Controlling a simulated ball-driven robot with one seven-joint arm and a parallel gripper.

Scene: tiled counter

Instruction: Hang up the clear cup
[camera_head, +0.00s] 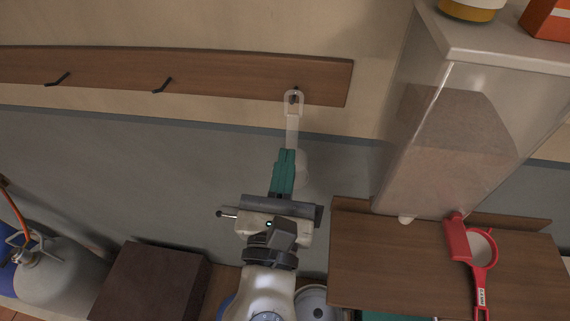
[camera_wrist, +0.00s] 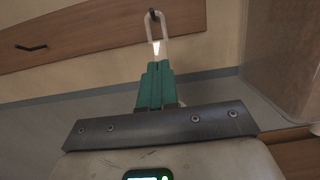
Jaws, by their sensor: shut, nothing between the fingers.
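The clear cup (camera_head: 292,128) has a long pale handle with a loop at its top. The loop is at the right-hand hook (camera_head: 295,96) of the wooden rail (camera_head: 225,78), and the hook's dark tip shows inside the loop. The handle loop also shows in the wrist view (camera_wrist: 166,26). A faint rounded part of the cup shows just right of my fingers, and the rest is hidden behind them. My gripper (camera_head: 287,152), with green fingers, is shut and empty, just below the handle and overlapping its lower end in the picture. I cannot tell whether they touch.
Two other hooks, the middle one (camera_head: 162,85) and the left one (camera_head: 58,79), are bare. A large clear container (camera_head: 440,130) stands at the right above a wooden shelf (camera_head: 375,255) with a red-handled strainer (camera_head: 481,272). A gas cylinder (camera_head: 65,272) and dark box (camera_head: 150,285) are lower left.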

